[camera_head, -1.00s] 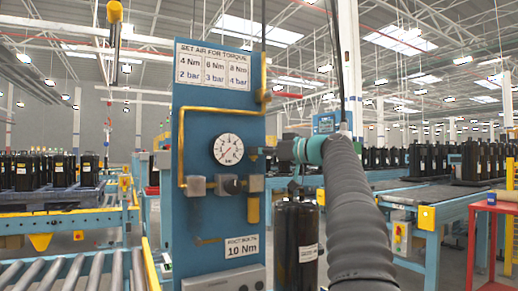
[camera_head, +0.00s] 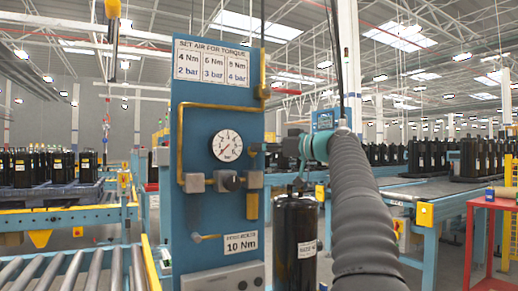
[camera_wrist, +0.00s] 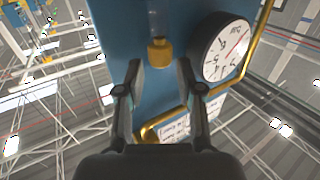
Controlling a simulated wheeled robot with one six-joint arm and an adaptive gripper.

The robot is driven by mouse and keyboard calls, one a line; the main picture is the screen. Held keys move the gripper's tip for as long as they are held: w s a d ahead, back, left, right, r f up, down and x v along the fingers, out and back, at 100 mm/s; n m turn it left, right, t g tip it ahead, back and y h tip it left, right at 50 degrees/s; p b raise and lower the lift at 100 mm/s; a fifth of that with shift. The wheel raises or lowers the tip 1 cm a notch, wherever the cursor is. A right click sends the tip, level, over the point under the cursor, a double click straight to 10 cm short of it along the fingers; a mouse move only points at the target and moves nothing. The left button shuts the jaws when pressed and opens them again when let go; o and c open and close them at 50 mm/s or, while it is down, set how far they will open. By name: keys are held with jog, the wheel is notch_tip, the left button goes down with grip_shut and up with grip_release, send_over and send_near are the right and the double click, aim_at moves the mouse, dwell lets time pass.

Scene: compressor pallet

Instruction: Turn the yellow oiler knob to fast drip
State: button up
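The yellow oiler knob (camera_wrist: 160,52) shows in the wrist view in front of the blue panel, at the end of a clear, greyish tube. My gripper (camera_wrist: 161,74) is open, with one dark finger on each side of the line to the knob. The knob appears just beyond the fingertips, and no contact is visible. In the head view my gripper (camera_head: 268,148) reaches in at the panel's right edge, beside the gauge. I cannot make out the knob there, nor read its setting.
The blue panel (camera_head: 195,120) carries a round pressure gauge (camera_head: 227,146), a yellow pipe (camera_head: 181,130), grey valve blocks (camera_head: 195,182) and torque signs. The gauge (camera_wrist: 219,50) lies close to the right finger in the wrist view.

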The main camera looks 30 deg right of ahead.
jog(key=v, duration=1)
jog(key=shift+s, duration=0.2)
jog(key=shift+d, duration=0.1)
